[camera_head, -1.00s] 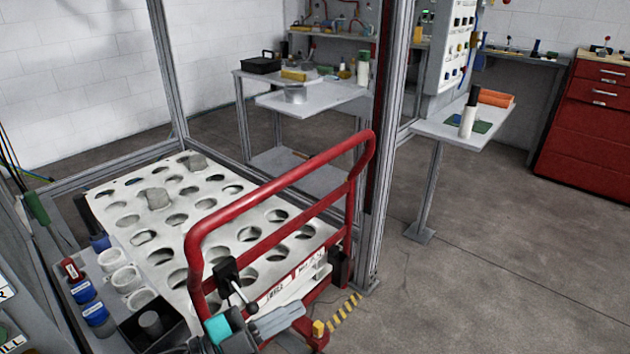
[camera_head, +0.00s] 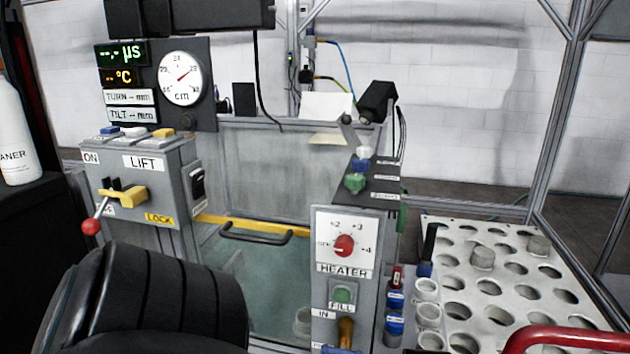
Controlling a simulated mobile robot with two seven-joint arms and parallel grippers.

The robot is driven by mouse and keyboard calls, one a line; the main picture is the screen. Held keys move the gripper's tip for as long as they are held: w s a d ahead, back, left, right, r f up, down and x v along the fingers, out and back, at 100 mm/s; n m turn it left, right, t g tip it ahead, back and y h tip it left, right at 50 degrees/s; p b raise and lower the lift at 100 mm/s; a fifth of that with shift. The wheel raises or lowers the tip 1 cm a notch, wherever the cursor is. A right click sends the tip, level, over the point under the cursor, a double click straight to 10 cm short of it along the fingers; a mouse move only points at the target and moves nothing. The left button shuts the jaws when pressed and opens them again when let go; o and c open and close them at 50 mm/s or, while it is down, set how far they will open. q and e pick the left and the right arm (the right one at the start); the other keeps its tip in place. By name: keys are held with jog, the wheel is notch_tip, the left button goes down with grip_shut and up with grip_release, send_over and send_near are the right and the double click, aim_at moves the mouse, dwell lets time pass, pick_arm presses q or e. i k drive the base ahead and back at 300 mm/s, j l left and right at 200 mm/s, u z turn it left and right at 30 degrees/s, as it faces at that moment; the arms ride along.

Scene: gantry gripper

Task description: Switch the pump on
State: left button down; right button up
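I see no label that reads as pump. A black rocker switch (camera_head: 198,188) is on the right side of the grey LIFT box (camera_head: 140,215); its marking is too small to read. The grey HEATER panel (camera_head: 343,265) stands at the front of a glass-walled tank (camera_head: 280,175) of greenish liquid. The panel has a red knob (camera_head: 344,246) and a green FILL button (camera_head: 342,294). Blue and green knobs (camera_head: 355,182) sit on a dark sloped panel behind it, with labels too small to read. Neither of my grippers shows.
A gauge (camera_head: 181,78) and displays stand behind the LIFT box. A yellow lever (camera_head: 122,194) with a red-ended handle is on its front. A white perforated tray (camera_head: 480,305) and a red rail (camera_head: 565,338) are at the right. A white bottle (camera_head: 14,135) stands far left.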

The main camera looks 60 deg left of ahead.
aim_at(198, 185)
jog(key=u, duration=2.7)
